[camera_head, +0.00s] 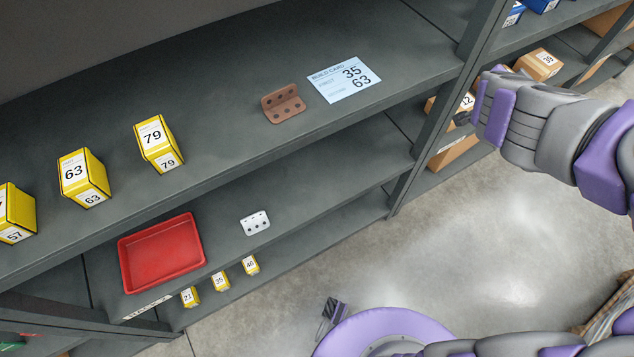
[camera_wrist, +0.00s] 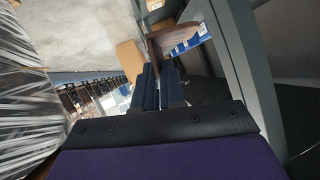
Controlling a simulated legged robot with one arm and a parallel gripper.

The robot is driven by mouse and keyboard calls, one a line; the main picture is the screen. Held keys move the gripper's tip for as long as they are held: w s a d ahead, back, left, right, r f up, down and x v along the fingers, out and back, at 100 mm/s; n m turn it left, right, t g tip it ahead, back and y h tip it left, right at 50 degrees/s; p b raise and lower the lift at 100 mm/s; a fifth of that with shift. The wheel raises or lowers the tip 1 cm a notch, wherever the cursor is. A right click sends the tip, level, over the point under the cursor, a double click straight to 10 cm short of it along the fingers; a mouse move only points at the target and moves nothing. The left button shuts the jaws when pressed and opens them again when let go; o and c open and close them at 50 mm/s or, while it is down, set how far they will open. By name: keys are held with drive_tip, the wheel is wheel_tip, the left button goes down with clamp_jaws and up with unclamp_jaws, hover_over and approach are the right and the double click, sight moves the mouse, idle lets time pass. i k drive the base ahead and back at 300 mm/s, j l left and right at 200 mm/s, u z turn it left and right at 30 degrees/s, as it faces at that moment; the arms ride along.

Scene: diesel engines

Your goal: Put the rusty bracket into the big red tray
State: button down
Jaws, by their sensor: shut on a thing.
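The rusty bracket (camera_head: 284,104) is an angled brown piece with holes. It lies on the upper shelf, left of the build card, with no gripper at it. The big red tray (camera_head: 162,254) lies on the lower shelf at the left and looks empty. My gripper (camera_head: 464,117) is at the right, by the shelf upright and well apart from both. In the wrist view its dark fingers (camera_wrist: 158,88) are close together, with a brown plate-like piece (camera_wrist: 172,38) at their tips. I cannot tell what this piece is.
Yellow boxes (camera_head: 158,143) stand on the upper shelf, smaller ones below. A white bracket (camera_head: 255,222) lies right of the tray. A shelf upright (camera_head: 430,125) stands between the rack and my gripper.

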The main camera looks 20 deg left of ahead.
sight(148, 271)
drive_tip(key=k+l+z, duration=0.1)
drive_tip(key=z, duration=0.4)
drive_tip(key=k+l+u, duration=0.1)
drive_tip(key=u, duration=0.15)
drive_tip(key=k+u, duration=0.15)
drive_tip(key=u, duration=0.65)
drive_tip(key=k+u, duration=0.1)
drive_tip(key=u, duration=0.85)
drive_tip(key=k+u, duration=0.1)
drive_tip(key=u, duration=0.9)
